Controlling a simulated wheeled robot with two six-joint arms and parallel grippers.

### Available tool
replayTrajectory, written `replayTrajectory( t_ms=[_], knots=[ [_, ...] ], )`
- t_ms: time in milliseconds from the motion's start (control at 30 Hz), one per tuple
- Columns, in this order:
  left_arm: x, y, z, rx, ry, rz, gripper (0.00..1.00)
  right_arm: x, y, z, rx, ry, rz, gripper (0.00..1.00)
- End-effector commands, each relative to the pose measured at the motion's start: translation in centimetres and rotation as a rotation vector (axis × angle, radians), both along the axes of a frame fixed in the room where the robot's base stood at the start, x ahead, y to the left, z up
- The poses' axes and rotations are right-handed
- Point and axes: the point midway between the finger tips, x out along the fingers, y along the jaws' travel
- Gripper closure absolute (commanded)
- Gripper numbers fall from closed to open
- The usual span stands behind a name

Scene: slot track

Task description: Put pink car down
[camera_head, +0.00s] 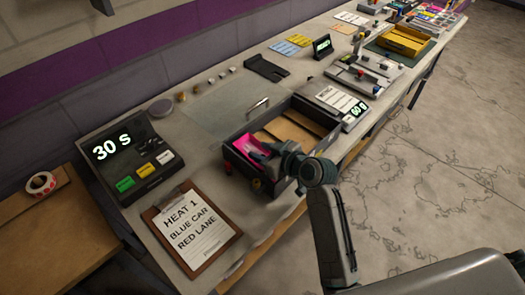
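A bright pink shape, which I take to be the pink car (243,144), shows at the left end of an open dark-walled box (318,112) with wooden compartments. My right gripper (262,153) reaches into that left end from the lower right, right beside the pink shape and partly covering it. The fingers are small and dark here, so I cannot tell whether they are open or shut, or whether they touch the car. My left gripper is not in view.
A timer console (125,155) reading 30 S and a clipboard (193,229) reading HEAT 1 BLUE CAR RED LANE are at the left of the bench. A scale-like device (340,101) sits right of the box. A yellow tray (403,40) is farther back.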

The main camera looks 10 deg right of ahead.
Motion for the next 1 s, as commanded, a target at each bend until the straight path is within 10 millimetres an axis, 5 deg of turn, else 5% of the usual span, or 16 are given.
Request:
replayTrajectory(
  t_ms=[267,700,1000],
  knots=[
    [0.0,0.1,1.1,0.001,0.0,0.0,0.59,0.0,0.0,1.8,0.001,-0.003,0.0,0.62],
    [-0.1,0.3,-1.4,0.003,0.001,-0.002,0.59,-7.3,-4.8,4.6,-0.006,-0.001,0.002,0.62],
    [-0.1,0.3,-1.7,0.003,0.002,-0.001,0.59,-9.1,-6.0,5.7,0.0,0.0,0.001,0.62]
  ],
)
